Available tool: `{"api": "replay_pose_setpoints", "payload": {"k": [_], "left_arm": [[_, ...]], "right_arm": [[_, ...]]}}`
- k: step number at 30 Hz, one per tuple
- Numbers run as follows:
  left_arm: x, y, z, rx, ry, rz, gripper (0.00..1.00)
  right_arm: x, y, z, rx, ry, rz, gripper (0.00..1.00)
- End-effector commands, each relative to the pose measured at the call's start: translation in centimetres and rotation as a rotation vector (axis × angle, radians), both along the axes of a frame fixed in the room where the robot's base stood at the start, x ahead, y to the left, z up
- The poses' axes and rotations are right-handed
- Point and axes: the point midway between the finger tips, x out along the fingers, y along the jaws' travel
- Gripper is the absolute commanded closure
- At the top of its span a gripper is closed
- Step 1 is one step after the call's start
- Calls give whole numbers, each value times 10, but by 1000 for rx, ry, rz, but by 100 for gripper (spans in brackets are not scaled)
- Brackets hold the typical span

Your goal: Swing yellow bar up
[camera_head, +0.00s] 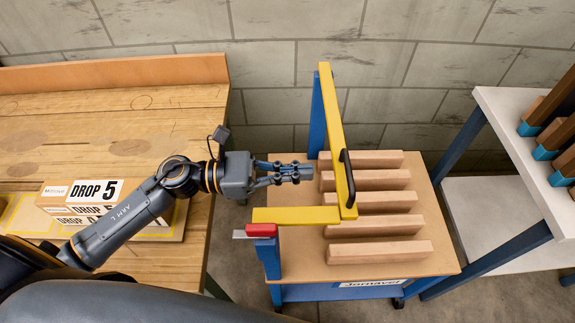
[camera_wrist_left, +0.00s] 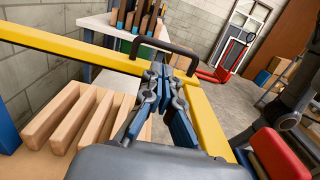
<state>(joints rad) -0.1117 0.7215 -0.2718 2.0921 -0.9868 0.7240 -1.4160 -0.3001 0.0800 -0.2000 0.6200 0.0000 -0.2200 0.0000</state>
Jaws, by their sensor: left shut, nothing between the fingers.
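The yellow bar (camera_head: 337,135) is L-shaped. Its long arm runs from a blue post (camera_head: 318,115) at the back towards the front, and its short arm bends left to a red piece (camera_head: 262,230) on the front post. A black handle (camera_head: 347,178) is on the long arm. My left gripper (camera_head: 306,172) is shut and empty, just left of the long arm, its fingertips pointing towards it. In the left wrist view the shut fingers (camera_wrist_left: 158,88) are in front of the bar (camera_wrist_left: 208,125) near the handle (camera_wrist_left: 165,48); contact is unclear. My right gripper is not in view.
Several wooden blocks (camera_head: 375,202) lie on the cart (camera_head: 295,262) beside the bar. A wooden table (camera_head: 110,115) with boxes labelled DROP 5 (camera_head: 85,192) stands left. A white shelf (camera_head: 515,140) with blue-ended blocks stands right. A block wall is behind.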

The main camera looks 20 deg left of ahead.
Motion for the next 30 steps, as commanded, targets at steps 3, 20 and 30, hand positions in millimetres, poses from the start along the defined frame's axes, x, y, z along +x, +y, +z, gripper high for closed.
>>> {"api": "replay_pose_setpoints", "payload": {"k": [3,20,30], "left_arm": [[8,-22,7,-3,-1,0,100],[18,-54,3,0,0,0,100],[19,-54,19,-10,26,-1,100]], "right_arm": [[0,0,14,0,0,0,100],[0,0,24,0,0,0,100],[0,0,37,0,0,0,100]]}}
